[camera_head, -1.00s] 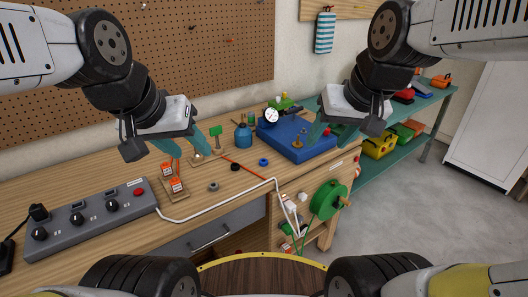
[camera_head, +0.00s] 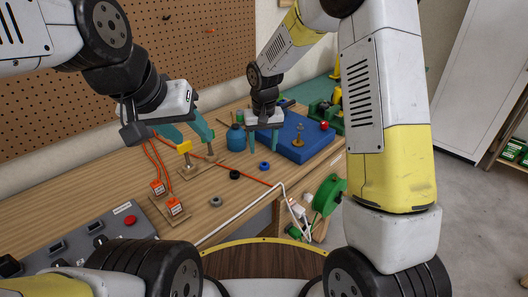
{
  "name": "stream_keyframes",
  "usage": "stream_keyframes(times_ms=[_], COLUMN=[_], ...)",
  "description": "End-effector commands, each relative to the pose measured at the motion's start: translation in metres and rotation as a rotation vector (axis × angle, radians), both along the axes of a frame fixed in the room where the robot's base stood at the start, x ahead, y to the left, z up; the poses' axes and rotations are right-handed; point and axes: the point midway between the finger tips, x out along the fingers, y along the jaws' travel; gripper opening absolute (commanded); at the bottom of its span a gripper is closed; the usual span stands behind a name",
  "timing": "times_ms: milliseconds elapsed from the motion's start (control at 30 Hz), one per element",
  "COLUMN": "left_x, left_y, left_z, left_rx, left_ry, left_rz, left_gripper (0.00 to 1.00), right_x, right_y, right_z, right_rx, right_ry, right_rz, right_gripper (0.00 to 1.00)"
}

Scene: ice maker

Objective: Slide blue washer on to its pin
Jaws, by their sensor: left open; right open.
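The blue washer (camera_head: 264,166) lies flat on the wooden bench, in front of the blue box. My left gripper (camera_head: 188,137) is open with its teal fingers apart, above a small wooden board (camera_head: 193,169) with upright posts and a yellow block. It is up and left of the washer. My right gripper (camera_head: 264,137) is open and empty, above and behind the washer and by the left end of the blue box. I cannot tell which post is the blue washer's pin.
A black washer (camera_head: 234,174) and a grey washer (camera_head: 215,201) lie nearby. The blue box (camera_head: 301,150) carries a brass upright piece (camera_head: 298,136) and a red knob (camera_head: 324,126). A blue bottle (camera_head: 236,138) stands behind. An orange rod and a white cable cross the bench.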

Motion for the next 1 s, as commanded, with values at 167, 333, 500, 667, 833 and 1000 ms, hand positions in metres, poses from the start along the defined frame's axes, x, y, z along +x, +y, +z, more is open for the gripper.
stream_keyframes(times_ms=[167, 333, 500, 667, 833, 1000], left_x=[0.0, 0.0, 0.0, 0.0, 0.0, 0.0], left_y=[0.0, 0.0, 0.0, 0.0, 0.0, 0.0], left_z=[0.0, 0.0, 0.0, 0.0, 0.0, 0.0], left_rx=[0.0, 0.0, 0.0, 0.0, 0.0, 0.0], left_ry=[0.0, 0.0, 0.0, 0.0, 0.0, 0.0], left_rz=[0.0, 0.0, 0.0, 0.0, 0.0, 0.0], left_gripper=[0.47, 0.47, 0.47, 0.47, 0.47, 0.47], right_x=[0.002, 0.003, 0.005, 0.007, 0.007, 0.007], right_y=[-0.001, -0.005, -0.006, -0.006, -0.006, -0.006], right_z=[-0.02, -0.042, -0.066, -0.074, -0.074, -0.073], right_rx=[0.0, -0.001, -0.001, 0.0, 0.0, 0.0], right_ry=[0.003, 0.004, 0.004, 0.0, 0.0, 0.0], right_rz=[-0.001, -0.001, -0.001, -0.001, -0.001, -0.001], right_gripper=[0.52, 0.52, 0.52, 0.52, 0.52, 0.21])
